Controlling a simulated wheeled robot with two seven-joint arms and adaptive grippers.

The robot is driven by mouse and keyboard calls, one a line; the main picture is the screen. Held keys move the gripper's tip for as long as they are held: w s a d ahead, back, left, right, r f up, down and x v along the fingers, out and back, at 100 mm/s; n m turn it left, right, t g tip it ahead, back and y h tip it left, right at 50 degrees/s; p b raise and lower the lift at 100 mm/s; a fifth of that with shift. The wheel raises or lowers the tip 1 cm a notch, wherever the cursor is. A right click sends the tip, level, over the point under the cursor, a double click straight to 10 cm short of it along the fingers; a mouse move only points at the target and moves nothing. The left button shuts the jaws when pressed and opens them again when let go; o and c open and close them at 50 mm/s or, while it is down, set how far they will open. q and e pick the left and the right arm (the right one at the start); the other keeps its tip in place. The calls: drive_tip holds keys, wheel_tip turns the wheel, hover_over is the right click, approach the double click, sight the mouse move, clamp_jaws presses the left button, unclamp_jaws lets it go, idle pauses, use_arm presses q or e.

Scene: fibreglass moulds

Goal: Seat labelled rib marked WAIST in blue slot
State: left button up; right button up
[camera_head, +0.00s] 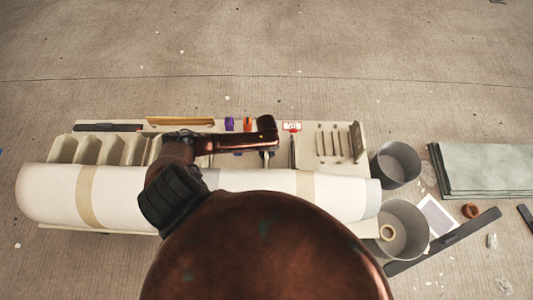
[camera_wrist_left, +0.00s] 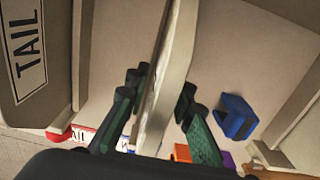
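My left gripper (camera_head: 268,151) points down over the bench. In the left wrist view its fingers (camera_wrist_left: 160,95) are shut on a pale cream rib (camera_wrist_left: 172,65), seen nearly edge-on, whose label I cannot read. A blue slot block (camera_wrist_left: 236,117) lies to the right of the held rib and apart from it. In the head view my arm partly covers a small blue piece (camera_head: 237,153) that looks like this block. Another rib, marked TAIL (camera_wrist_left: 26,45), stands at the left, near a red block (camera_wrist_left: 60,135). My right gripper is not in view.
Orange (camera_head: 248,123) and purple (camera_head: 229,123) pieces stand at the bench's back. Several pale ribs (camera_head: 88,149) fill its left end, and a slotted rack (camera_head: 356,142) stands at its right. A long white roll (camera_head: 140,195) lies in front. Grey buckets (camera_head: 396,164) are at the right.

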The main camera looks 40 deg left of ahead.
use_arm(q)
drive_tip(key=shift+o, duration=0.9)
drive_tip(key=shift+r, duration=0.1)
wheel_tip(320, 180, up, 12)
drive_tip(key=shift+f, duration=0.1)
